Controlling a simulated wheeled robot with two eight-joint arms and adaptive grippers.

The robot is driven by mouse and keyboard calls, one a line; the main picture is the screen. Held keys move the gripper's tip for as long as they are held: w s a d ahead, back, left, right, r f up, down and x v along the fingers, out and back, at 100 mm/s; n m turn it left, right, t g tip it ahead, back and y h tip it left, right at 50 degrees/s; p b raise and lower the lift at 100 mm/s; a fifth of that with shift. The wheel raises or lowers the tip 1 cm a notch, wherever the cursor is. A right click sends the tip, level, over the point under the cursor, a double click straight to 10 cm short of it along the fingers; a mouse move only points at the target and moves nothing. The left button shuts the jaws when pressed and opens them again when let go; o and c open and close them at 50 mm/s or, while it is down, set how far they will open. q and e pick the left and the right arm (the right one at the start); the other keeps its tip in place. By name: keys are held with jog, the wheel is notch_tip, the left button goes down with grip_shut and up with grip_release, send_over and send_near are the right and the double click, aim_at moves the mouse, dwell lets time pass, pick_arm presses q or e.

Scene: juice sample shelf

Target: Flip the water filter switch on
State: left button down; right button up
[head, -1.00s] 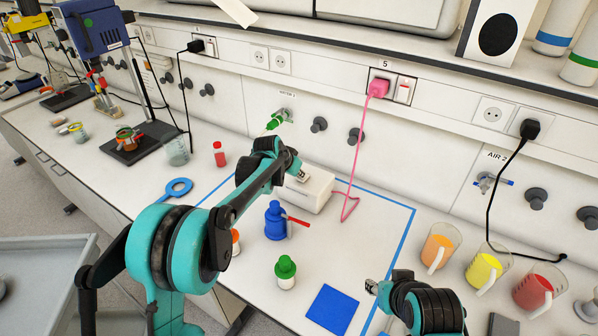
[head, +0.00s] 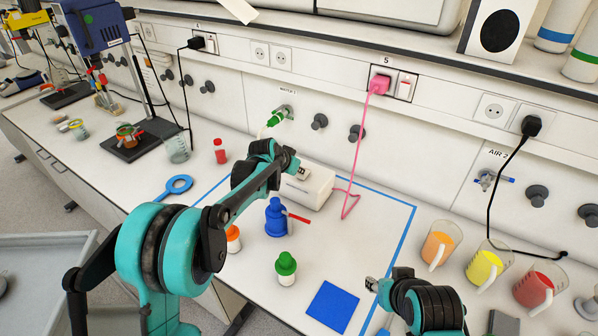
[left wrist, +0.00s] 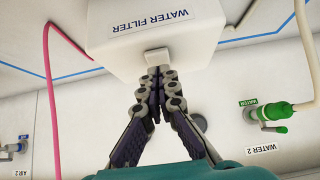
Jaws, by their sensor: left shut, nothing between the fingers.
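The water filter (head: 312,190) is a white box on the bench near the back wall, inside a blue taped outline. In the left wrist view, its face (left wrist: 200,38) carries an upside-down WATER FILTER label. A small pale switch (left wrist: 157,57) sticks out at its edge. My left gripper (left wrist: 154,74) is shut and empty, with its fingertips right at this switch. I cannot tell whether they touch it. In the head view, my left gripper (head: 292,162) is beside the box, its fingertips hard to make out. My right gripper (head: 371,284) is low, over the bench's front; its opening is unclear.
A blue bottle (head: 276,220) with a red handle, a green-capped bottle (head: 286,268) and an orange-capped one (head: 233,239) stand near my left arm. A pink cable (head: 357,150) hangs from the wall socket. Filled beakers (head: 484,266) stand at the right.

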pick_arm(q)
jog(key=shift+r, duration=0.25)
pick_arm(e)
jog(key=shift+r, duration=0.15)
pick_arm(q)
jog(key=r+p, duration=0.3)
jog(key=r, duration=0.1)
jog(key=shift+s, duration=0.2)
jog(key=s+a+f+p+v, duration=0.1)
jog(key=v, duration=0.9)
jog(key=shift+s+f, duration=0.2)
jog(key=shift+f, duration=0.15)
pick_arm(e)
jog(key=r, duration=0.2)
jog(key=a+r, duration=0.1)
jog(key=r, duration=0.1)
jog(key=shift+r, duration=0.15)
pick_arm(q)
jog(key=shift+d, duration=0.1)
pick_arm(e)
jog(key=shift+d, duration=0.1)
